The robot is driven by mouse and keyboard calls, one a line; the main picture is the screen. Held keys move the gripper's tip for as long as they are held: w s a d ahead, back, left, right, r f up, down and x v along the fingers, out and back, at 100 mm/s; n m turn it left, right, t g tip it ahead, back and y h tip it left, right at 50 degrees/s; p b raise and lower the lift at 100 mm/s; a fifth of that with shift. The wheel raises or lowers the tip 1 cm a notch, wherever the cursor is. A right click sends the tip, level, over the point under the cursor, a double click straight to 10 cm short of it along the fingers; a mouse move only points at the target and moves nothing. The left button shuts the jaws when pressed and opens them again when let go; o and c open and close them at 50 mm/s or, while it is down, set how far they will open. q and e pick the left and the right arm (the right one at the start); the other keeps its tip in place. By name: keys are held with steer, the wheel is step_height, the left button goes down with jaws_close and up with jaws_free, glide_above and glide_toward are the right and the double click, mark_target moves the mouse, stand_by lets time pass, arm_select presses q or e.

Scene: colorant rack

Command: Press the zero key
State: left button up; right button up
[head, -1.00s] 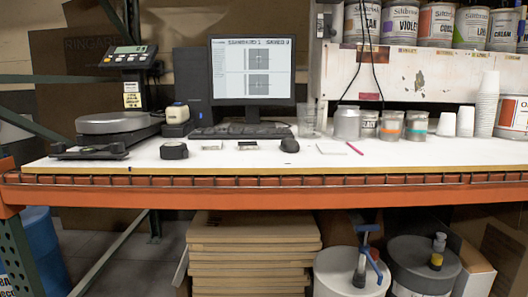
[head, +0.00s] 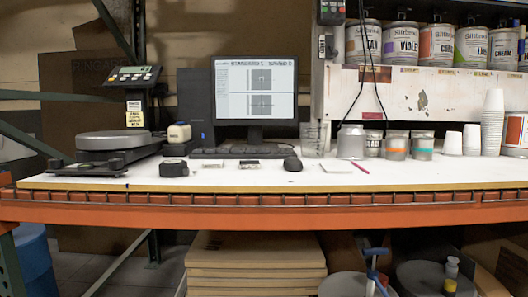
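A weighing scale stands at the left end of the white bench, with a round grey pan (head: 114,140) on a dark base. The keys are too small to read, so I cannot tell which one is the zero key. Neither of my grippers is in the head view.
A monitor (head: 254,90) and keyboard (head: 238,151) stand mid-bench, with a mouse (head: 292,163) in front. A black tape measure (head: 173,168) lies near the scale. Cups and cans (head: 396,145) fill the right side. The bench's orange front beam (head: 260,215) runs across the view.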

jaws_close()
stand_by(1.0)
arm_select(q)
steer(key=w+a+r+m+p, duration=0.1)
steer(key=a+r+m+p, duration=0.5)
steer(key=p, duration=1.3)
arm_select(e)
steer(key=w+d+r+n, duration=0.1)
steer(key=d+r+n, duration=0.4)
steer(key=r+n, duration=0.15)
arm_select(q)
steer(key=s+a+f+m+g+y+p, duration=0.2)
steer(key=a+m+y+p, duration=0.1)
steer(key=a+p, duration=0.4)
steer(key=shift+s+a+f+m+g+p, duration=0.2)
steer(key=shift+s+a+m+g+p, duration=0.15)
steer(key=shift+p, duration=0.7)
arm_select(e)
steer(key=s+d+f+n+g+h, duration=0.2)
steer(key=d+f+n+h, duration=0.1)
steer(key=d, duration=0.5)
steer(key=shift+s+d+g, duration=0.3)
steer(key=shift+d, duration=0.1)
